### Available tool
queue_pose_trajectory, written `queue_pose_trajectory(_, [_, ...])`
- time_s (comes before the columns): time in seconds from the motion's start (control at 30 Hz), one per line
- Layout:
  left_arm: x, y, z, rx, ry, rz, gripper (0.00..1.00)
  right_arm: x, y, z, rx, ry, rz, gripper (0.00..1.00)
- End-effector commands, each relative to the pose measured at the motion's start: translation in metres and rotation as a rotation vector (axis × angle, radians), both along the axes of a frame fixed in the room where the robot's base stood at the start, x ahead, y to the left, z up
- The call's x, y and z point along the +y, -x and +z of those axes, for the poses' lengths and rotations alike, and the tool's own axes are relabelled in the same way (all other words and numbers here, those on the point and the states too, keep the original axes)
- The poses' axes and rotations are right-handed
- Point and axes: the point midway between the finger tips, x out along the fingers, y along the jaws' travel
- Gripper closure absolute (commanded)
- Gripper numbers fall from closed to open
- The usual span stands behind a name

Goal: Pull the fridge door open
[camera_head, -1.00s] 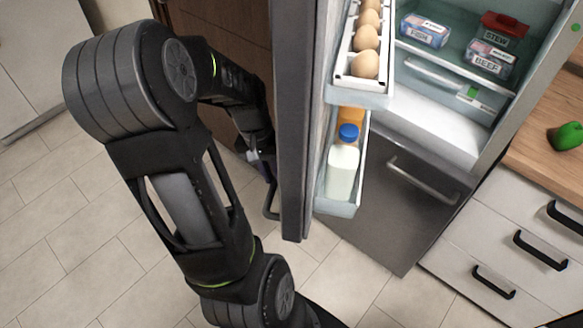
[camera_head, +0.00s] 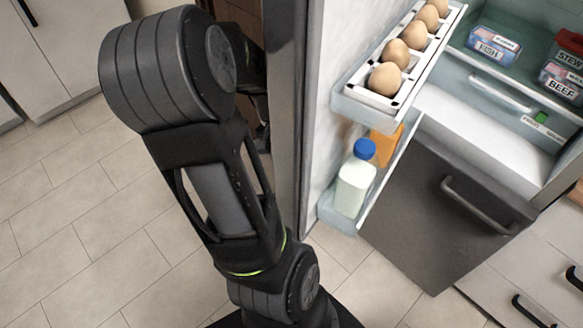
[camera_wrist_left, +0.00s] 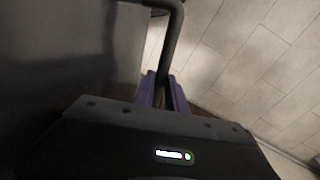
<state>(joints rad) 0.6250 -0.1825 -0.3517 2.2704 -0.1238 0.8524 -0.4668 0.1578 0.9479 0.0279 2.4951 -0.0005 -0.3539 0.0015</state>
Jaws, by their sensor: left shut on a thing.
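The fridge door (camera_head: 287,150) stands open, its edge upright in the middle of the head view and its inner side with shelves facing right. In the left wrist view, the dark bar handle (camera_wrist_left: 174,38) of the door runs down between the purple fingers of my left gripper (camera_wrist_left: 162,90). The gripper is shut on the handle. The door's dark outer face (camera_wrist_left: 70,60) fills the left of that view. In the head view my left arm stands in front of the door, and the gripper and handle are hidden. My right gripper is not in view.
The door shelves hold an egg tray (camera_head: 372,97) with several eggs and a milk bottle (camera_head: 355,180). Food boxes (camera_head: 493,42) sit inside the fridge. A closed lower drawer (camera_head: 440,215) and white cabinet drawers (camera_head: 530,275) are at right. The tiled floor (camera_head: 90,235) at left is clear.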

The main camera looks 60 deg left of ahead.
Motion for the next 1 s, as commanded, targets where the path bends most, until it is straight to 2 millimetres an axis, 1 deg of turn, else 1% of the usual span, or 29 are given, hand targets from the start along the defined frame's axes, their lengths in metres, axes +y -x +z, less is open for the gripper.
queue_pose_trajectory(0.17, [0.000,-0.001,0.000,-0.002,-0.002,0.000,1.00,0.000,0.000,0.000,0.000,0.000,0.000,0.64])
queue_pose_trajectory(0.2, [0.000,-0.001,0.000,-0.002,-0.002,0.000,0.82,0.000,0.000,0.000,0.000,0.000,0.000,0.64])
queue_pose_trajectory(0.43, [0.000,-0.001,0.000,-0.002,-0.001,0.000,0.63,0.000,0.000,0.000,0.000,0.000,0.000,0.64])
queue_pose_trajectory(0.47, [0.000,-0.001,0.000,-0.002,-0.001,0.000,0.62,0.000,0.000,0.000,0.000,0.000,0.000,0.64])
queue_pose_trajectory(0.77, [0.001,0.000,0.003,-0.001,0.000,0.000,0.62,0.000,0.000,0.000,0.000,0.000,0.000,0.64])
queue_pose_trajectory(0.87, [0.002,0.000,0.010,-0.003,-0.003,0.001,0.62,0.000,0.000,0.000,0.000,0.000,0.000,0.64])
queue_pose_trajectory(1.0, [0.006,0.001,0.030,-0.006,-0.004,0.000,0.62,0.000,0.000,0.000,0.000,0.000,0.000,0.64])
